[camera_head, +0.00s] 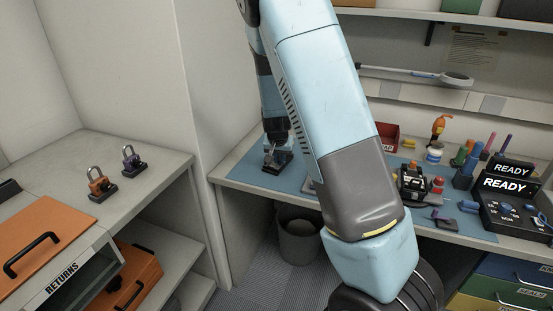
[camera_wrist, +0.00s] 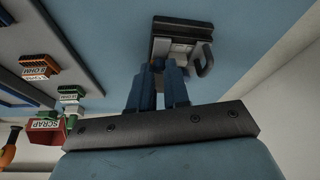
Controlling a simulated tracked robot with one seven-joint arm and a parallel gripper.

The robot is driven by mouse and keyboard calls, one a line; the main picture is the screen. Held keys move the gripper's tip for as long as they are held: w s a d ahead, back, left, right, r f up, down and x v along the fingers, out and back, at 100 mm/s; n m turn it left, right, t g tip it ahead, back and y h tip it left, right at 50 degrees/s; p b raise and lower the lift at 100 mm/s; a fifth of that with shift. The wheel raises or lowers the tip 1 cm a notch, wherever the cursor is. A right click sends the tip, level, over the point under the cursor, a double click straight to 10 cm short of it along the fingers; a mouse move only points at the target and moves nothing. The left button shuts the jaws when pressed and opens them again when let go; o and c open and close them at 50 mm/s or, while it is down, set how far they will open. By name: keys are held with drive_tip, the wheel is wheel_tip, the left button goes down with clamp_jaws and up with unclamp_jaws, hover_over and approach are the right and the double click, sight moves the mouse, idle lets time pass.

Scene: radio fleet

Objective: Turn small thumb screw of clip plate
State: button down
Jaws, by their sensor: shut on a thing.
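The clip plate is a dark block with pale metal parts and a grey loop on its side. In the wrist view the clip plate (camera_wrist: 182,28) is at the top centre, against the blue mat. In the head view the clip plate (camera_head: 277,165) sits on the mat's left end. My gripper (camera_wrist: 172,68) has its blue fingers close together at the plate's near face, shut on a small part there. The fingers hide that part, apparently the small thumb screw. In the head view my gripper (camera_head: 276,145) points down onto the plate.
The blue mat (camera_head: 240,178) covers the bench. To the right, beyond my arm, stand a black device (camera_head: 413,182), a red bin (camera_head: 387,135) and a READY display unit (camera_head: 507,186).

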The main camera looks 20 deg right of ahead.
idle(0.8)
drive_tip(key=c, duration=1.1)
unclamp_jaws()
drive_tip(key=v, duration=1.3)
drive_tip(key=shift+s+r, duration=0.2)
drive_tip(key=shift+r, duration=0.1)
drive_tip(key=shift+a, duration=0.1)
